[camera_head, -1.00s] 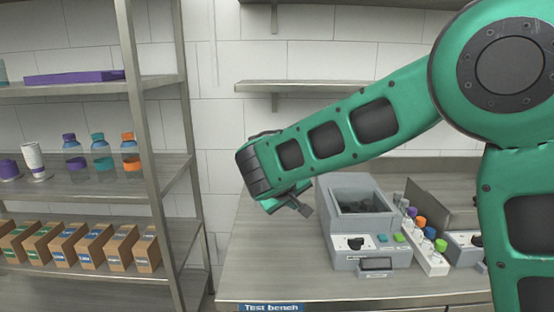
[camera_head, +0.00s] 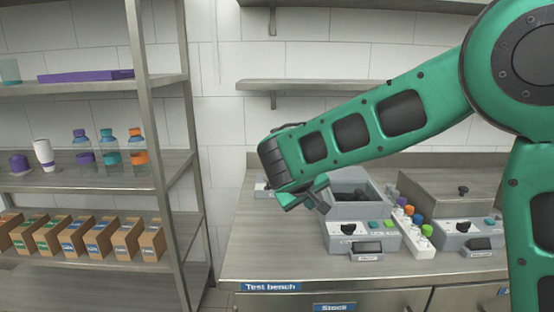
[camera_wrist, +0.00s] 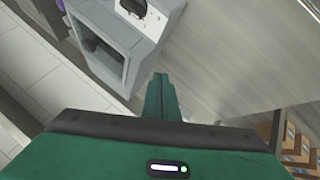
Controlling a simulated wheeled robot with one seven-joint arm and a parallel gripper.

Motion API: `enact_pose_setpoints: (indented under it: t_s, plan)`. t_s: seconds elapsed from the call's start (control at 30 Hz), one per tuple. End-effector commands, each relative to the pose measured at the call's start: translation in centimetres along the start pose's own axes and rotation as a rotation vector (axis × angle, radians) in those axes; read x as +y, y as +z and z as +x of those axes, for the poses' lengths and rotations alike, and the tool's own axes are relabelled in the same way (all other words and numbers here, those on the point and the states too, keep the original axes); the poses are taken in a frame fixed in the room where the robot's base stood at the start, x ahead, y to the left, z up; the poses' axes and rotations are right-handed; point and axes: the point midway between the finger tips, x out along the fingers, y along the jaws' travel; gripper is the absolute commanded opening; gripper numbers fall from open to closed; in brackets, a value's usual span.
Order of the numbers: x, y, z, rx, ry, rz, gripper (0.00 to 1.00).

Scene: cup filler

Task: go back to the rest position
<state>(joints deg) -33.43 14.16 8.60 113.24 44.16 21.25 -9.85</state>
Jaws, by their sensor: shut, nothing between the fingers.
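My gripper (camera_head: 318,194) is at the end of my green arm, above the left part of the test bench (camera_head: 262,240), in front of and left of the grey machine with an open top (camera_head: 345,237). In the wrist view its fingers (camera_wrist: 162,88) are together with nothing between them. The grey machine (camera_wrist: 135,35) shows near the fingers there, with its dark opening facing up. My arm hides part of the machine's back and of the wall.
A metal shelf rack stands at left, with bottles (camera_head: 108,152), a white cup (camera_head: 44,154) and several cardboard boxes (camera_head: 76,236). The bench's front left is clear.

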Motion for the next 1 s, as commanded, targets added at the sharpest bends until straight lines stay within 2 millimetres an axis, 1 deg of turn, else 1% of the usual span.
enact_pose_setpoints:
  t_s: [0.03,0.23,0.37,0.47,0.5,0.57,0.6,0.67,0.7,0.77,0.8,0.83,0.87,0.9,0.97,1.0]
  plan:
    - [0.9,0.5,0.1,-0.012,0.001,0.012,0.0]
    - [4.6,3.4,0.3,-0.076,0.003,0.068,0.0]
    - [8.0,6.3,0.3,-0.134,0.003,0.122,0.0]
    - [11.2,9.8,0.1,-0.198,0.002,0.183,0.0]
    - [12.5,11.4,-0.2,-0.225,0.0,0.212,0.0]
    - [14.3,13.8,-0.6,-0.268,-0.005,0.255,0.0]
    - [15.4,15.5,-0.9,-0.296,-0.008,0.285,0.0]
    - [16.8,18.1,-1.5,-0.338,-0.016,0.328,0.0]
    - [17.7,19.9,-2.0,-0.367,-0.022,0.359,0.0]
    - [18.8,22.6,-2.8,-0.409,-0.032,0.406,0.0]
    - [19.5,24.5,-3.4,-0.436,-0.039,0.441,0.0]
    - [19.9,25.8,-3.9,-0.456,-0.045,0.465,0.0]
    - [20.2,27.2,-4.4,-0.478,-0.052,0.491,0.0]
    - [20.6,29.1,-5.1,-0.505,-0.062,0.525,0.0]
    - [20.9,31.9,-6.3,-0.546,-0.079,0.578,0.0]
    - [20.9,33.7,-7.2,-0.571,-0.092,0.614,0.0]
